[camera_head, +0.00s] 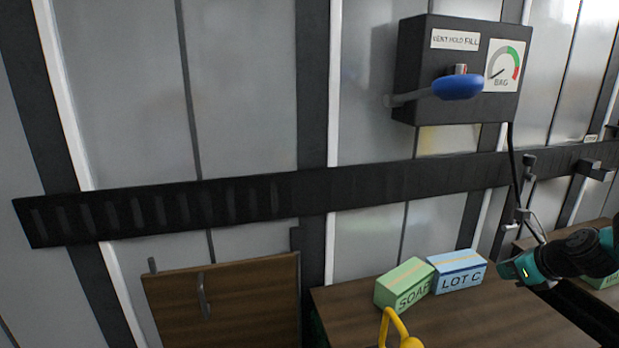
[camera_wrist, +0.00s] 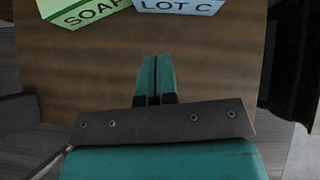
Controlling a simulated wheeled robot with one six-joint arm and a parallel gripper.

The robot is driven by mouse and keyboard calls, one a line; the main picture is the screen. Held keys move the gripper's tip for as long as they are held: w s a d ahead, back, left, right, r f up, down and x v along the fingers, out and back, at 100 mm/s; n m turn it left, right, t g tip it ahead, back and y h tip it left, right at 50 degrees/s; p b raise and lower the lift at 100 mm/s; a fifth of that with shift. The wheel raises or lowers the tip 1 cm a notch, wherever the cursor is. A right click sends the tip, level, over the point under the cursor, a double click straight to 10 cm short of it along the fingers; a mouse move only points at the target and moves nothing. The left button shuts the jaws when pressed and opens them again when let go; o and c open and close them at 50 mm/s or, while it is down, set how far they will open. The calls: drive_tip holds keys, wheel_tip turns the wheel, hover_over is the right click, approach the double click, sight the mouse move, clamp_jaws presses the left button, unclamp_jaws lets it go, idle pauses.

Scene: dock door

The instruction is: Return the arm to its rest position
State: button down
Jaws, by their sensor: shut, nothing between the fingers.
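My gripper (camera_wrist: 157,62) shows in the wrist view with its two teal fingers together and nothing between them. It is over the brown wooden surface, with the printed boxes beyond the fingertips at the top of that view. In the head view part of my teal and black arm enters from the right edge, to the right of the blue LOT C box (camera_head: 459,271). I cannot make out the fingers clearly in the head view.
A green SOAP box (camera_head: 403,286) stands beside the blue box on the wooden table (camera_head: 345,303). A dark control box (camera_head: 409,68) with a blue lever (camera_head: 458,87) and gauge hangs above. A yellow curved object (camera_head: 397,325) is at the bottom. A wooden panel (camera_head: 228,305) stands left.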

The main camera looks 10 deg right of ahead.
drive_tip(key=s+a+r+n+g+y+p, duration=0.1)
drive_tip(key=a+r+n, duration=0.3)
drive_tip(key=a+n, duration=0.3)
drive_tip(key=a+r+n+g+y, duration=0.1)
drive_tip(key=a+r+n, duration=0.35)
drive_tip(key=a, duration=0.45)
drive_tip(key=s+a+r+n+g+y+p, duration=0.1)
drive_tip(key=a+r+n+g+y, duration=0.1)
drive_tip(key=a+r+n, duration=0.35)
drive_tip(key=s+a+r+n+g+p, duration=0.1)
drive_tip(key=s+a+r+n+g, duration=0.1)
drive_tip(key=s+a+n, duration=0.6)
drive_tip(key=s+a+r+n+g+h, duration=0.1)
drive_tip(key=s+a+r+n, duration=0.3)
drive_tip(key=s+a+n, duration=0.4)
drive_tip(key=s+n+g, duration=0.1)
drive_tip(key=s+n, duration=0.3)
drive_tip(key=n, duration=0.3)
drive_tip(key=shift+s+a+g+p, duration=0.15)
drive_tip(key=shift+a+g+p, duration=0.15)
drive_tip(key=shift+p, duration=0.05)
drive_tip(key=shift+r, duration=0.15)
